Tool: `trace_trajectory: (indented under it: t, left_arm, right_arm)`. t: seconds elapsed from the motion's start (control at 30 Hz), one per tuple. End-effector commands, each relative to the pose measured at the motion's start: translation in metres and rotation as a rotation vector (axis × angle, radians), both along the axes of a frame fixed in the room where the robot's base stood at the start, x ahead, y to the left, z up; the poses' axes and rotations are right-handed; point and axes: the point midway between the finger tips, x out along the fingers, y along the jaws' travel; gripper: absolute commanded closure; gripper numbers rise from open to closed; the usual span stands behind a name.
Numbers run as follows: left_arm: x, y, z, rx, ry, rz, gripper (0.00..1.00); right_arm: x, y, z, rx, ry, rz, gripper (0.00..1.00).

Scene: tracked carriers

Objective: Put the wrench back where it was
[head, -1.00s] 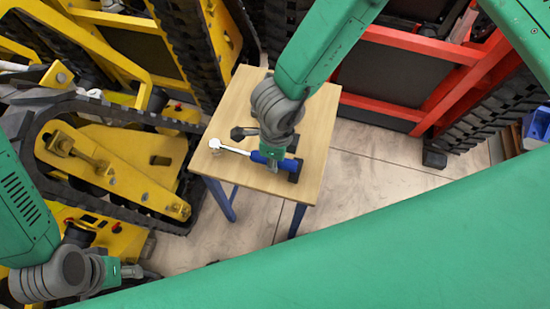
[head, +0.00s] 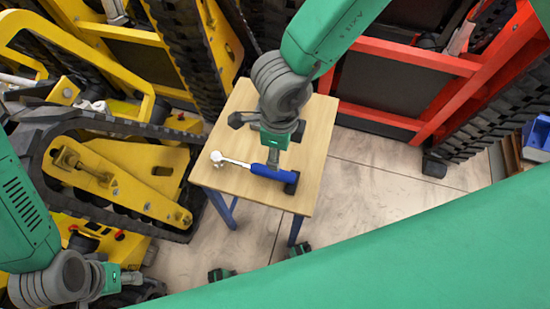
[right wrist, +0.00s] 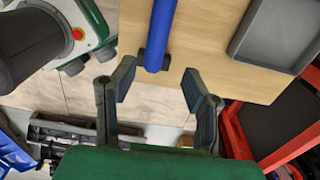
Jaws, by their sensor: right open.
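The wrench (head: 240,163), with a shiny metal head and a blue handle, lies across the small wooden table. The handle's end is by a dark block. In the right wrist view, the blue handle (right wrist: 161,36) passes over that block (right wrist: 150,56), ahead of my fingers. My right gripper (right wrist: 160,75) is open and empty, its two dark fingers spread apart just short of the handle's end. In the head view it is over the table, mostly hidden by its own wrist. My left gripper (head: 131,279) is low at the left, away from the table; its jaw opening is unclear.
The wooden table (head: 310,155) has blue legs. A grey tray (right wrist: 290,35) lies on it in the right wrist view. Yellow tracked carriers (head: 140,175) stand close on the left. A red carrier (head: 420,60) stands behind at the right. The floor right of the table is clear.

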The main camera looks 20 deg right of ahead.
Motion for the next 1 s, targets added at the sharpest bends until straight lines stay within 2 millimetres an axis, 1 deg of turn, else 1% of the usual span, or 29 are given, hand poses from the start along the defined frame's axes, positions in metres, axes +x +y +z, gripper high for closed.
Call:
trace_trajectory:
  t: [0.03,0.1,0.23,0.43,0.57,0.67,0.77,0.8,0.97,1.0]
  left_arm:
    - [0.000,0.000,0.004,0.000,0.000,0.000,0.60]
    - [0.000,0.000,0.005,0.000,0.000,0.000,0.60]
    - [0.000,0.000,0.006,0.000,0.000,0.000,0.60]
    - [0.000,0.000,0.006,0.000,0.000,0.000,0.60]
    - [0.000,0.000,0.006,0.000,0.000,0.000,0.60]
    - [0.000,0.000,0.006,0.000,0.000,0.000,0.60]
    - [0.000,0.000,0.006,0.000,0.000,0.000,0.60]
    - [0.000,0.000,0.006,0.000,0.000,0.000,0.60]
    - [0.000,0.000,0.006,0.000,0.000,0.000,0.60]
    - [0.000,0.000,0.006,0.000,0.000,0.000,0.60]
  right_arm:
    - [0.000,0.000,0.009,-0.001,-0.002,0.001,0.59]
    - [0.000,0.002,0.017,-0.002,-0.001,0.001,0.59]
    - [0.000,0.002,0.023,-0.002,0.000,0.001,0.59]
    - [-0.001,0.002,0.023,-0.004,0.000,0.005,0.59]
    - [-0.004,-0.010,0.012,-0.031,-0.014,0.087,0.59]
    - [-0.011,-0.031,-0.006,-0.079,-0.041,0.259,0.59]
    - [-0.022,-0.057,-0.028,-0.137,-0.066,0.508,0.59]
    - [-0.026,-0.068,-0.036,-0.158,-0.073,0.615,0.59]
    - [-0.050,-0.103,-0.060,-0.214,-0.080,1.050,0.59]
    - [-0.058,-0.111,-0.065,-0.220,-0.077,1.159,0.59]
